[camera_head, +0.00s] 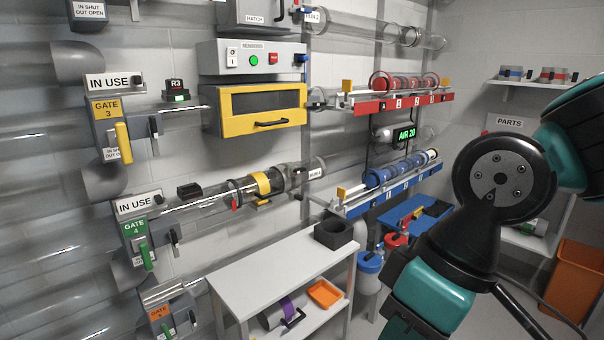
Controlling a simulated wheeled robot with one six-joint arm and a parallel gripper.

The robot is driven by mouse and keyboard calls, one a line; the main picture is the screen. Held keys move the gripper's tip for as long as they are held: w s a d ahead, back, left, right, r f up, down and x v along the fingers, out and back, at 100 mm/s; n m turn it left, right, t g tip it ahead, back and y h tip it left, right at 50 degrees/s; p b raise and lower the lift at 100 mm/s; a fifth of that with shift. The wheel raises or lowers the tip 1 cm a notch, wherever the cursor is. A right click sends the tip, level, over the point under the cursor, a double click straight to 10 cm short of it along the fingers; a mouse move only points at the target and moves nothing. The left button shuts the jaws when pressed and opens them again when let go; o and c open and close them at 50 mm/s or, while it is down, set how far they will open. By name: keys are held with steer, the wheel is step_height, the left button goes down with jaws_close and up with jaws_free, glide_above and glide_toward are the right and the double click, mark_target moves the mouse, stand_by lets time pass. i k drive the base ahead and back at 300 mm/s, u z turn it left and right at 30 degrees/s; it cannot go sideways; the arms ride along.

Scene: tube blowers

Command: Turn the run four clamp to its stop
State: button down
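Along the tube sit a dark ring with a small red tab (235,202) and a yellow band (262,184). One of these may be the clamp; I cannot tell which, nor how far it is turned. My arm fills the right side, well apart from the tube. My gripper is not in view.
A white bench (265,268) with a black open box (333,233) stands below the tube. A yellow-framed cabinet (265,107) hangs above it. Red (395,103) and blue (385,193) racks project from the wall. An orange bin (573,282) stands at right.

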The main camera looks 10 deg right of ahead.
mark_target(297, 170)
steer(key=u, duration=0.35)
steer(key=i, duration=1.25)
steer(key=z, duration=0.5)
